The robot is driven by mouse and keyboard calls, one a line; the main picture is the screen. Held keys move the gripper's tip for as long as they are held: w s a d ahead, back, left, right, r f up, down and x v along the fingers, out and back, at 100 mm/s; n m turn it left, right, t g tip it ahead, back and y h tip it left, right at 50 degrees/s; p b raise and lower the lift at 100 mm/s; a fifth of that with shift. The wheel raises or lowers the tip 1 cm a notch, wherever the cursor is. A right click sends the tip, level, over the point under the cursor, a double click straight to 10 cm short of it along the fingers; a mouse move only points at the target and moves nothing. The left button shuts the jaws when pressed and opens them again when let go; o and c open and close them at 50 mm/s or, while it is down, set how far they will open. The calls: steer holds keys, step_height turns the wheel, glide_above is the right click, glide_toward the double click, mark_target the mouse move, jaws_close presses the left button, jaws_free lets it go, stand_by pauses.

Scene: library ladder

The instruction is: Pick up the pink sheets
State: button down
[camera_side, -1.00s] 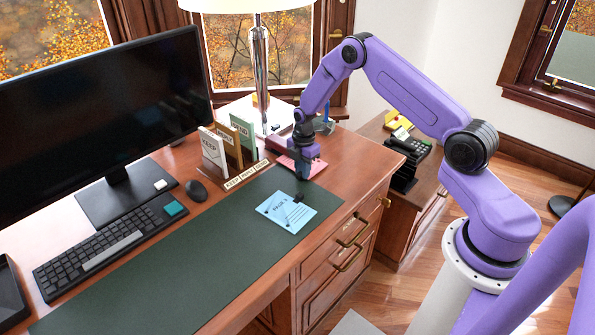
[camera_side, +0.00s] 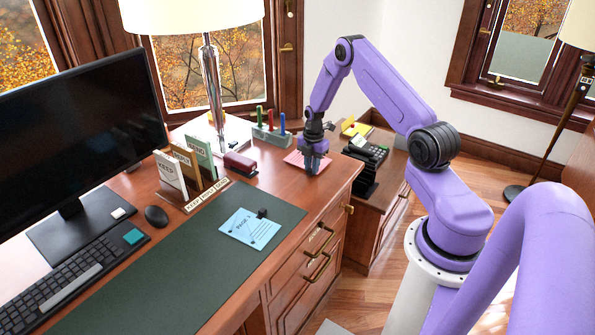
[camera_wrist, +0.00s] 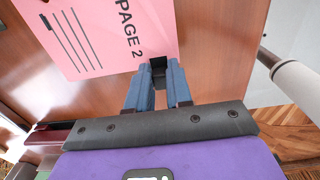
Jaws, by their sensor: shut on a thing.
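The pink sheets (camera_wrist: 100,35), marked "PAGE 2" with several lines, lie in front of my fingers in the wrist view. A small black clip (camera_wrist: 158,69) at their edge sits between my blue fingertips. My gripper (camera_wrist: 158,80) is shut on this clip. In the side view my gripper (camera_side: 313,166) points down over the right end of the desk, and the pink sheets (camera_side: 296,160) show partly behind it. I cannot tell how far they are above the desk.
Blue sheets (camera_side: 237,226) marked "PAGE 3" lie on the green desk mat (camera_side: 180,262). A dark red stapler (camera_side: 240,163), an upright sorter (camera_side: 207,196) and a pen holder (camera_side: 268,137) stand left of my gripper.

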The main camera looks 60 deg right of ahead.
steer(key=s+d, duration=0.5)
steer(key=d, duration=0.6)
steer(key=s+d, duration=0.4)
steer(key=d, duration=0.7)
steer(key=s, duration=0.7)
steer(key=shift+s+d, duration=0.25)
steer(key=shift+s, duration=0.1)
steer(key=shift+r, duration=0.1)
stand_by(0.3)
